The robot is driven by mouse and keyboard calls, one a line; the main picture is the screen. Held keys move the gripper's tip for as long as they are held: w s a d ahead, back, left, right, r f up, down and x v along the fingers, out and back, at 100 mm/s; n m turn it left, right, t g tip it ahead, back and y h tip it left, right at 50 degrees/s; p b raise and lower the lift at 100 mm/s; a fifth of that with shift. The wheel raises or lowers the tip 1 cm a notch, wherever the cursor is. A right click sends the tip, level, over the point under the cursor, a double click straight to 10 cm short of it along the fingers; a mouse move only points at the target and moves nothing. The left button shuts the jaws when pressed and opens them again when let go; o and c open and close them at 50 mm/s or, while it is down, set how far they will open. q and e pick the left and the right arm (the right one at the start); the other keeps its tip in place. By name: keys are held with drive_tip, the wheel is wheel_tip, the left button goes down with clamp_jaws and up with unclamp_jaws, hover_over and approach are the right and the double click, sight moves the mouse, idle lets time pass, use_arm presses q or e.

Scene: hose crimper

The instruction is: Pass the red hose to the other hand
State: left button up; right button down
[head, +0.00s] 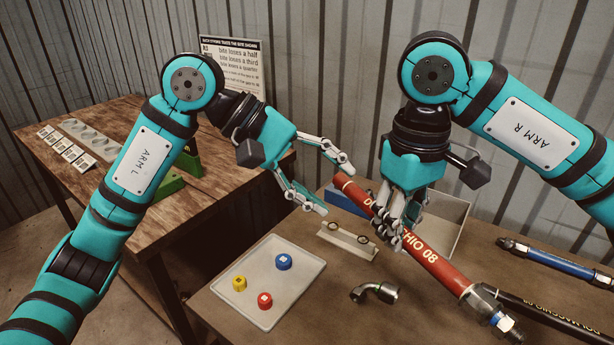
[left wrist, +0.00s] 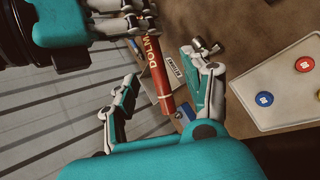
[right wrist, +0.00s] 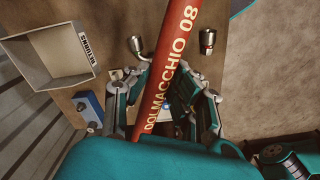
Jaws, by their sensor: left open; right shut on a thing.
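The red hose (head: 425,253), with white lettering and a metal fitting at its lower right end, is held above the table at a slant. My right gripper (head: 393,228) is shut on it around its middle; the right wrist view shows the hose (right wrist: 166,72) running between the right fingers (right wrist: 165,88). My left gripper (head: 338,188) is open, with its fingers pointing at the hose's plain upper left end. In the left wrist view the hose end (left wrist: 160,85) appears between the spread left fingers (left wrist: 160,68); I cannot tell whether they touch it.
A pale tray (head: 303,297) holds blue, yellow and red caps. A blue hose (head: 558,262) and black hose (head: 560,322) lie at right.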

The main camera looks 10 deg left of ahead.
sight(368, 214)
use_arm(q)
drive_tip(key=x, duration=0.8)
drive_tip(key=shift+d+f, duration=0.2)
drive_tip(key=shift+d, duration=0.05)
drive_tip(key=shift+f, duration=0.1)
clamp_jaws()
use_arm(e)
drive_tip(key=shift+w+d, duration=0.1)
drive_tip(key=shift+d, duration=0.05)
use_arm(q)
drive_tip(key=shift+a, duration=0.1)
use_arm(e)
drive_tip(key=c, duration=1.3)
unclamp_jaws()
drive_tip(key=shift+r, duration=0.1)
drive_tip(key=shift+o, duration=1.2)
